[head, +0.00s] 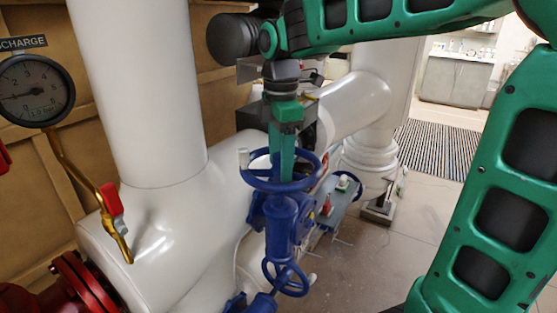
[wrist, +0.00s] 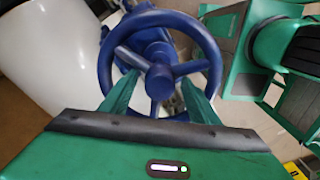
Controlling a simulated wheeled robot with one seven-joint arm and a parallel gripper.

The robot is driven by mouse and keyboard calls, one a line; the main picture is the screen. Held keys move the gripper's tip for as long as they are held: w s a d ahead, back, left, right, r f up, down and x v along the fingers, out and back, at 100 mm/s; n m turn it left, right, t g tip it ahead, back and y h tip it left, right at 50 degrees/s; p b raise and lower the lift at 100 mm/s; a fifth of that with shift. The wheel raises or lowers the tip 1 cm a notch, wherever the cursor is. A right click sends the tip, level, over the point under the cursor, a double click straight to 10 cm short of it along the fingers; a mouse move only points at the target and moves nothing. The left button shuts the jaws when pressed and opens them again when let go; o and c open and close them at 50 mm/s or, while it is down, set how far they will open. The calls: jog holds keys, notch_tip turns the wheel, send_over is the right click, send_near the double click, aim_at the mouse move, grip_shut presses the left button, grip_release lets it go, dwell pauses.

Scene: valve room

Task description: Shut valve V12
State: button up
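A blue valve (head: 283,215) with a blue handwheel (head: 262,183) on top stands in the middle of the head view, beside the white pipes. No V12 tag can be read on it. My gripper (head: 287,172) points down into the handwheel from above. In the wrist view the handwheel (wrist: 160,17) fills the middle, with its hub and spokes between my gripper's two green fingers (wrist: 159,78). The fingers are spread apart inside the rim. Whether they touch the spokes cannot be told.
A smaller blue handwheel (head: 287,279) is lower on the assembly. A grey tray (head: 338,203) with small items is just right of the valve. A brass cock with a red handle (head: 111,199) and a gauge (head: 36,90) are at left. Open floor (head: 400,240) lies right.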

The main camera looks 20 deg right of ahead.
jog(key=shift+d, duration=0.25)
jog(key=c, duration=0.6)
jog(key=shift+c, duration=0.2)
